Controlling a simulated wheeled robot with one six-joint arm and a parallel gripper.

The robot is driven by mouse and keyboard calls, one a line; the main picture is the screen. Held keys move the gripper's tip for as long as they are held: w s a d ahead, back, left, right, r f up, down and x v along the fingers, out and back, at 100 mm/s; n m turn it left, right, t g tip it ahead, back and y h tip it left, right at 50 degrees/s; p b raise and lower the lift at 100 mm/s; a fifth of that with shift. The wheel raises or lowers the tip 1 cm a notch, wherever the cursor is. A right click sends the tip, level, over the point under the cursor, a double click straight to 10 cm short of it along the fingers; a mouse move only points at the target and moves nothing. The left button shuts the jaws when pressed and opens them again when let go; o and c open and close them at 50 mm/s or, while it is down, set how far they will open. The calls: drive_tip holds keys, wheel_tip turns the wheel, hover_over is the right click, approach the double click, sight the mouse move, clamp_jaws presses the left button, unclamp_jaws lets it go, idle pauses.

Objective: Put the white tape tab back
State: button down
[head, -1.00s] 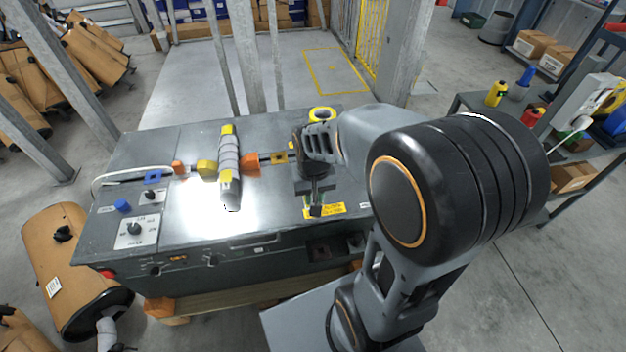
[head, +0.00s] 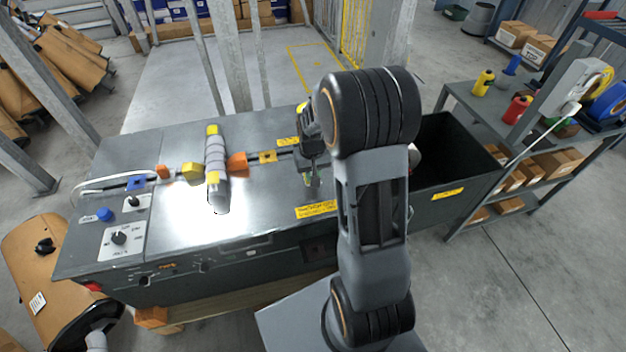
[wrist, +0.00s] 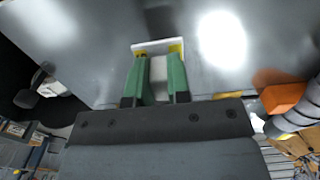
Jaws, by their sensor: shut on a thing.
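My gripper (wrist: 158,62) has green fingers shut on a pale, whitish piece (wrist: 159,76), which looks like the white tape tab. Just beyond the fingertips, a white edge with yellow corners (wrist: 150,44) shows against the shiny bench top. I cannot tell whether it is part of the held piece or whether it touches the bench. In the head view my gripper (head: 312,182) points down over the grey bench (head: 255,205), just behind a yellow label (head: 318,209). The held piece is too small to make out there.
A wrapped grey cylinder with yellow ends (head: 216,165) lies left of my gripper, beside an orange block (head: 237,163). Knobs and switches (head: 118,237) are at the bench's left. A dark open bin (head: 455,150) is at its right. A shelf (head: 470,100) with bottles stands further right.

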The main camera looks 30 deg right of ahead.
drive_tip(key=shift+w+d+f, duration=0.15)
drive_tip(key=shift+w+f, duration=0.05)
drive_tip(key=shift+f, duration=0.05)
drive_tip(key=shift+w+f, duration=0.1)
drive_tip(key=shift+f, duration=1.55)
drive_tip(key=shift+f+b, duration=0.2)
drive_tip(key=shift+b, duration=0.15)
drive_tip(key=c, duration=1.1)
unclamp_jaws()
drive_tip(key=shift+r, duration=0.15)
